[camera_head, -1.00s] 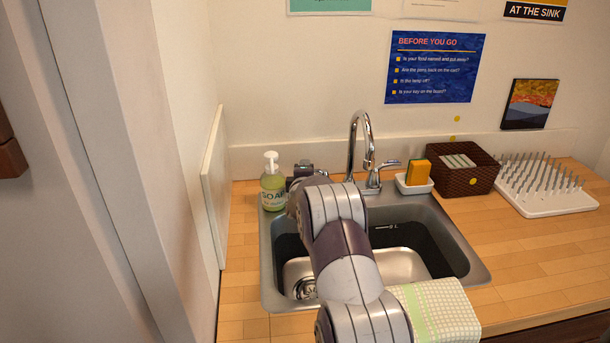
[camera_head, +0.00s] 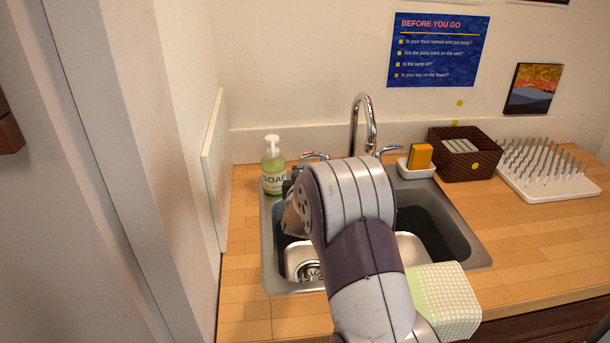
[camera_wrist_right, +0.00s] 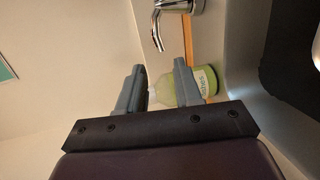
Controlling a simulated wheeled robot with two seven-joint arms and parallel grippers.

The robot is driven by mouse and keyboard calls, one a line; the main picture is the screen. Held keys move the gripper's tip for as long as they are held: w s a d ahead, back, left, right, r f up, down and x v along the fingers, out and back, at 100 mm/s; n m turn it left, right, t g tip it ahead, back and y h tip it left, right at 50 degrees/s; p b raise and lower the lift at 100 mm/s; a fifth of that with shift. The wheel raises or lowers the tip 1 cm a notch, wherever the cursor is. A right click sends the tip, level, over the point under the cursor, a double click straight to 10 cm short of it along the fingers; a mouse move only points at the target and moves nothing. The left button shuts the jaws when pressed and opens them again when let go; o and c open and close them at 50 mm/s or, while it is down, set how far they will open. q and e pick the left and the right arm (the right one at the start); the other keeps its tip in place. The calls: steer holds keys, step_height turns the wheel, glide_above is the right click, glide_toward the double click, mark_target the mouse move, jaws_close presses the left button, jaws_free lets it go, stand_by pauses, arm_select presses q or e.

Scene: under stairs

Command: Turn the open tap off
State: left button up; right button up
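The chrome tap (camera_head: 362,125) stands behind the sink, its spout arching forward. Its left lever (camera_head: 314,155) and right lever (camera_head: 388,149) show on either side; I cannot make out running water. A chrome lever (camera_wrist_right: 157,30) also shows in the right wrist view, beyond the fingertips and apart from them. My right arm reaches over the sink. My right gripper (camera_wrist_right: 158,82) is open, with nothing between its fingers; in the head view it is mostly hidden behind my arm. My left gripper is out of view.
A green soap bottle (camera_head: 273,172) stands left of the tap, close to my right gripper. The sink (camera_head: 461,240) lies under my arm, with a checked cloth (camera_head: 447,303) at its front. A sponge (camera_head: 420,156), brown basket (camera_head: 462,160) and drying rack (camera_head: 548,174) stand right.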

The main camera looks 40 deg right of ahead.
mark_target(309, 158)
steer(key=shift+m+g+h, duration=0.3)
steer(key=shift+g+h, duration=0.2)
steer(key=shift+h, duration=0.3)
steer(key=s+d, duration=0.1)
steer(key=d, duration=0.1)
steer(key=s+d+r, duration=0.1)
steer(key=s+d, duration=0.1)
steer(key=d, duration=0.1)
steer(key=s+d, duration=0.2)
steer(key=shift+d+r, duration=0.15)
steer(key=shift+r, duration=0.2)
jaws_close()
steer(key=s+d+n+t+y, duration=0.1)
steer(key=s+n+t+y, duration=0.25)
steer(key=n, duration=1.15)
steer(key=w+a+n+y, duration=0.2)
steer(key=a+n+y, duration=0.25)
steer(key=n, duration=0.35)
steer(key=shift+t, duration=0.25)
steer(key=p+x, duration=0.1)
steer(key=x, duration=0.3)
steer(key=p+x, duration=0.1)
steer(key=x, duration=0.4)
steer(key=f+p+x, duration=0.1)
steer(key=x, duration=0.3)
steer(key=shift+d+p, duration=0.35)
